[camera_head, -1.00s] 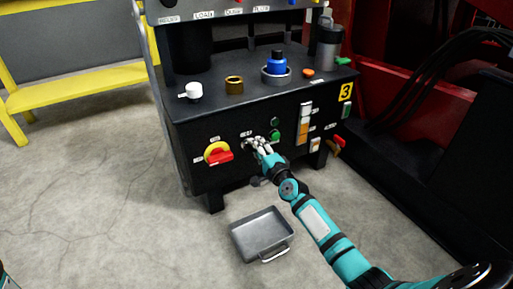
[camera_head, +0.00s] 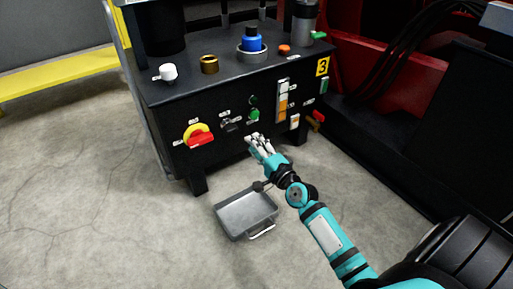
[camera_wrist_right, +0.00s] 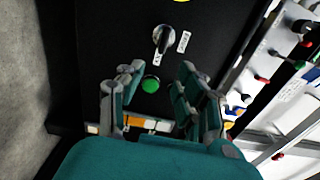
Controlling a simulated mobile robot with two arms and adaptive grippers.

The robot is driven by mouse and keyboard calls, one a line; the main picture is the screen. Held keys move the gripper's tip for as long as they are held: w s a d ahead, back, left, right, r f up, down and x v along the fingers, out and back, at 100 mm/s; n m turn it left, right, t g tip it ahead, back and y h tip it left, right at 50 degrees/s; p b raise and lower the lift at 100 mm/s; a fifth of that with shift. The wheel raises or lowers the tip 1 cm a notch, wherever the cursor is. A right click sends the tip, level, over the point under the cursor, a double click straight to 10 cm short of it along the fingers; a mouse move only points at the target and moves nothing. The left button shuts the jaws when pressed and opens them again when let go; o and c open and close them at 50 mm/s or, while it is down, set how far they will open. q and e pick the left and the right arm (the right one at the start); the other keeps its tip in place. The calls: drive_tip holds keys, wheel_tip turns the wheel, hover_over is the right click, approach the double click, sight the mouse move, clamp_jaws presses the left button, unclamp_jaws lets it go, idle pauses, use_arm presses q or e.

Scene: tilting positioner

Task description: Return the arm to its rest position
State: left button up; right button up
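My right arm (camera_head: 326,236) reaches up from the lower right in the head view. Its gripper (camera_head: 259,144) is in front of the black machine's front panel, just below the green button (camera_head: 254,115), and looks apart from it. In the right wrist view the gripper's fingers (camera_wrist_right: 160,100) are spread with nothing between them. Beyond them the panel shows the green button (camera_wrist_right: 151,84) and a black selector knob (camera_wrist_right: 164,38). My left gripper is not in view.
The black machine (camera_head: 165,135) carries a red-and-yellow switch (camera_head: 199,134) and, on top, a white knob, a brass ring and a blue-capped part (camera_head: 252,40). A grey metal tray (camera_head: 232,222) lies on the floor below the gripper. Open concrete floor (camera_head: 80,200) is to the left.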

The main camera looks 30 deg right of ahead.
drive_tip(key=shift+s, duration=0.45)
drive_tip(key=shift+r, duration=0.1)
